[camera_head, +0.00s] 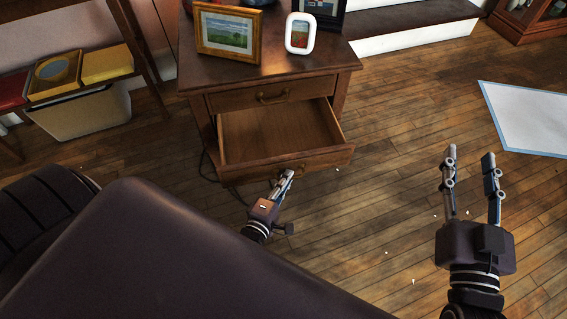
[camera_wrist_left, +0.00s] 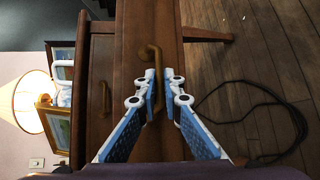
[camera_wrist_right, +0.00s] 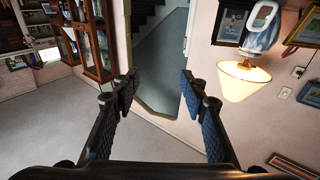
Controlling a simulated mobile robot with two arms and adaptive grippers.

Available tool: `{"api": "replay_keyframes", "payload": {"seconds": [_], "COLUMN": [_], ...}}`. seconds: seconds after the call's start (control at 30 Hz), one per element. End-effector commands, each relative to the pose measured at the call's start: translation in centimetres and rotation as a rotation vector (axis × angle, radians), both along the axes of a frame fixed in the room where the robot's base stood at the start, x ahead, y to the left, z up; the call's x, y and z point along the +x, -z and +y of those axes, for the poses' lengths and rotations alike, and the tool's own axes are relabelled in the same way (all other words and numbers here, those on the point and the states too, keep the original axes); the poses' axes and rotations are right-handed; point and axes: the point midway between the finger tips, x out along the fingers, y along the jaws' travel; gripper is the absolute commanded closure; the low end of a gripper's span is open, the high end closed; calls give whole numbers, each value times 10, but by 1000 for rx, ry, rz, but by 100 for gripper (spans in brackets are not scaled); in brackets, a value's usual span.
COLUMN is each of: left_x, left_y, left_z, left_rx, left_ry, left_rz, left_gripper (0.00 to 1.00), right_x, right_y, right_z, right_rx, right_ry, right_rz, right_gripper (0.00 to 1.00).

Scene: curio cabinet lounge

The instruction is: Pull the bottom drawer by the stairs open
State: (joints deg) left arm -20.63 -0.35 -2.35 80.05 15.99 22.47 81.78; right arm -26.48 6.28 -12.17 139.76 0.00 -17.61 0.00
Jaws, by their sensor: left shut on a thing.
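The wooden cabinet (camera_head: 250,84) has a closed upper drawer (camera_head: 230,101) and a bottom drawer (camera_head: 232,171) that stands well out, its empty inside showing. My left gripper (camera_head: 287,176) is at the front of the bottom drawer. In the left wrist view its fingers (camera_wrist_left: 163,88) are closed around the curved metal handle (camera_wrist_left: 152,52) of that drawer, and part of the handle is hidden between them. My right gripper (camera_head: 470,155) is open and empty over the floor at the right. Its spread fingers also show in the right wrist view (camera_wrist_right: 158,88).
Picture frames (camera_head: 228,34) stand on the cabinet top. The stairs (camera_head: 410,28) are behind it at the right. A shelf with a bin (camera_head: 85,112) is at the left. A dark cord (camera_wrist_left: 265,95) lies on the floor beside the cabinet. A pale blue-edged panel (camera_head: 530,118) lies at the right.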

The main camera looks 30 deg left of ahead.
Motion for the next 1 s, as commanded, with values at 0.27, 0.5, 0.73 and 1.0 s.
{"api": "replay_keyframes", "payload": {"seconds": [0.27, 0.5, 0.73, 1.0], "left_x": [-33, -50, -55, -55], "left_y": [1, 1, 2, 2], "left_z": [-28, -42, -47, -46], "left_rx": [-1, 1, 1, 1], "left_ry": [0, 0, 0, 0], "left_rz": [6, 4, 4, 4], "left_gripper": [100, 100, 100, 100], "right_x": [-6, -14, -17, -17], "right_y": [53, 80, 88, 88], "right_z": [-9, -14, -16, -16], "right_rx": [-63, -90, -99, -99], "right_ry": [16, 23, 25, 25], "right_rz": [243, 358, 393, 394], "right_gripper": [60, 60, 60, 60]}}
